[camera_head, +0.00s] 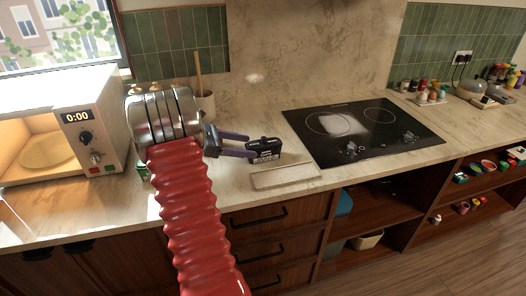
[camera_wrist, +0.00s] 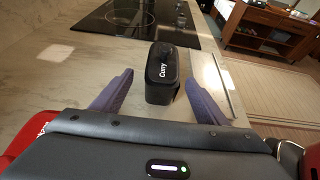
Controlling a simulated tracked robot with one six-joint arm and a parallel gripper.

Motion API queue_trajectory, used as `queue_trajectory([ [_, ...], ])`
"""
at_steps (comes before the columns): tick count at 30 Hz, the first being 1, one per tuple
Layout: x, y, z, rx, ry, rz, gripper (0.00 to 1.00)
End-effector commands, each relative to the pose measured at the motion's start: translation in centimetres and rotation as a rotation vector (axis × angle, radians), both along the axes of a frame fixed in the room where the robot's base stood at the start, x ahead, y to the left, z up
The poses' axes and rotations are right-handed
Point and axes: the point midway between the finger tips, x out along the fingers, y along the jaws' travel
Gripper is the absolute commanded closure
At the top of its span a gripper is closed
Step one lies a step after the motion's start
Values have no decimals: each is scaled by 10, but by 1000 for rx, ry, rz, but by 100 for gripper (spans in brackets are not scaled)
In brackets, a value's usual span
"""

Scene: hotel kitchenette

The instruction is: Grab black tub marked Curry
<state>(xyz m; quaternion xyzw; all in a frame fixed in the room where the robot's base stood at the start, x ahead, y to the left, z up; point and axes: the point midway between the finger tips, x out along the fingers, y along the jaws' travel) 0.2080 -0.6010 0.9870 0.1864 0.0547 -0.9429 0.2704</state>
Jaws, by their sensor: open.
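The black tub (camera_wrist: 160,84) stands on the counter, and white lettering reading "Curry" shows on its side in the wrist view. In the head view the tub (camera_head: 268,146) sits left of the cooktop, at the fingertips. My gripper (camera_head: 251,146) is open, with its two purple fingers pointing at the tub. In the wrist view my gripper (camera_wrist: 159,79) has one finger on each side of the tub, with a gap showing at both sides near its lower part. The tub is not held.
A pale tray or board (camera_head: 286,177) lies just in front of the tub. The black cooktop (camera_head: 360,130) is to the right. A microwave (camera_head: 95,135) with its door open stands at the left. A utensil pot (camera_head: 206,103) is behind my arm. Small jars (camera_head: 430,94) stand at the far right.

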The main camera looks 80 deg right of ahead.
Motion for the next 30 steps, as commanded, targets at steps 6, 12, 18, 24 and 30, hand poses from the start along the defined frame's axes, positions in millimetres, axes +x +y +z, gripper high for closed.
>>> queue_trajectory([
  [6,0,0,0,-1,0,0,33],
  [12,-7,-4,-3,0,-1,-1,33],
  [18,-17,-11,-8,-1,-3,-1,33],
  [24,-17,-11,-9,-1,-3,0,33],
  [30,-23,-14,-11,-1,-2,-1,33],
])
